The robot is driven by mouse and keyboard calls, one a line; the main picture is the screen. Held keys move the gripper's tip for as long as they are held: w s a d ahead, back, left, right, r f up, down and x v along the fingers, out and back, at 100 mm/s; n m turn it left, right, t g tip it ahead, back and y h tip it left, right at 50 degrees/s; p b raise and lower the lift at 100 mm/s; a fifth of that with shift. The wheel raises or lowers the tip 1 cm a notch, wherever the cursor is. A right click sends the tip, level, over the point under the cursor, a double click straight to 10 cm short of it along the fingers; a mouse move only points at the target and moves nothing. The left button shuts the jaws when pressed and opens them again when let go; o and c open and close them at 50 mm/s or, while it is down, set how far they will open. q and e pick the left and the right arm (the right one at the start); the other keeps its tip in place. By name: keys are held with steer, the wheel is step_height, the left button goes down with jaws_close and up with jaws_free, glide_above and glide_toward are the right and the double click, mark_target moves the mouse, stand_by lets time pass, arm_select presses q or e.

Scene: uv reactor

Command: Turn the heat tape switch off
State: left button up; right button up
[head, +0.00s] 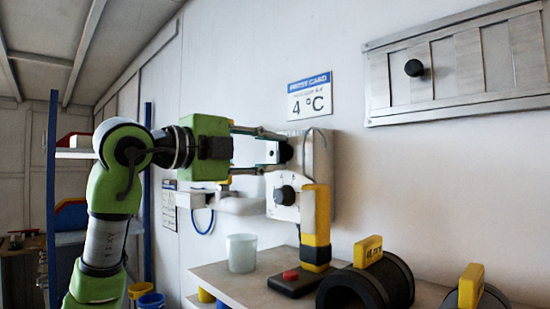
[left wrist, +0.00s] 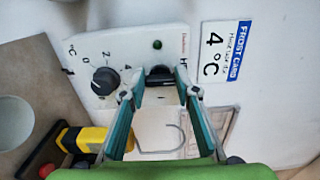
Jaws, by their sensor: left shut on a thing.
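A white control box (head: 320,165) is on the wall below the frost card sign. It has a black dial (head: 284,195), also seen in the left wrist view (left wrist: 105,80), and a small green lamp (left wrist: 157,44). The black heat tape switch (left wrist: 160,75) is on the box face beside the lamp. My left gripper (head: 284,151) reaches the box from the left. In the left wrist view its fingertips (left wrist: 160,92) are on either side of the switch, shut on it. My right gripper is not in view.
A frost card sign (head: 310,96) reading 4 °C hangs above the box. Below, a yellow-and-black post (head: 316,225) with a red button (head: 291,275) and a translucent cup (head: 241,253) stand on the shelf. Black rings with yellow tags (head: 368,252) sit at right.

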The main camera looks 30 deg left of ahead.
arm_select(q)
steer(key=shift+o, duration=0.2)
steer(key=shift+f, duration=0.15)
steer(key=o, duration=1.1)
steer(key=v, duration=1.2)
steer(key=shift+a, duration=0.25)
